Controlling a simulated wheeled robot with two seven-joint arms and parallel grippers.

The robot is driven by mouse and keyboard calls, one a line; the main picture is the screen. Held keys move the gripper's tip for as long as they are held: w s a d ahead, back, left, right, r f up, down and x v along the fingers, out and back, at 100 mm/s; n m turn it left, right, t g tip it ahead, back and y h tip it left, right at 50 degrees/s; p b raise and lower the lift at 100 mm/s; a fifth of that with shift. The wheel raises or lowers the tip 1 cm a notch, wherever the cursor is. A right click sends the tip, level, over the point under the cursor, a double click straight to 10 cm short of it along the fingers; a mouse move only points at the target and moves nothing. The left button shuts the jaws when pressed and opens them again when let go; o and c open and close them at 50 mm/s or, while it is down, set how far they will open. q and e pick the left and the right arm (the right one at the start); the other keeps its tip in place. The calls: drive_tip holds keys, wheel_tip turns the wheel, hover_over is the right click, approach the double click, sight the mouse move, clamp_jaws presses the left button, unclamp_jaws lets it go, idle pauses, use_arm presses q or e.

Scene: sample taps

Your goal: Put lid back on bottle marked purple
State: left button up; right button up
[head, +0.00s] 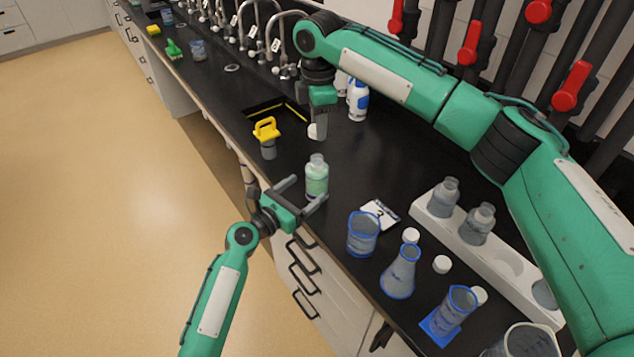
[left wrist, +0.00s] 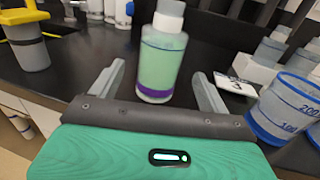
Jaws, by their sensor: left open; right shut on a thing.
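The bottle marked purple (head: 317,181) stands upright on the black counter, with pale green contents and an open-looking neck. In the left wrist view its purple band (left wrist: 155,91) shows near the base. My left gripper (head: 309,189) is open, with its fingers at either side of the bottle; in the left wrist view a gap shows beside each finger. My right gripper (head: 318,130) is shut on a white lid (head: 313,131), held above the counter behind the bottle. The gripper hides part of the lid.
A blue-rimmed beaker (head: 363,236), a flask (head: 398,272), loose white lids (head: 441,264) and a label card (head: 380,213) lie to the right. A white rack (head: 430,206) holds bottles. A yellow-handled item (head: 267,136) stands left, near the sink (head: 272,108). Taps line the back.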

use_arm(q)
drive_tip(key=shift+x, duration=3.1)
drive_tip(key=c, duration=1.5)
use_arm(e)
hover_over(319, 157)
drive_tip(key=shift+f, duration=2.55)
drive_tip(key=shift+f, duration=0.85)
drive_tip(key=shift+f, duration=0.55)
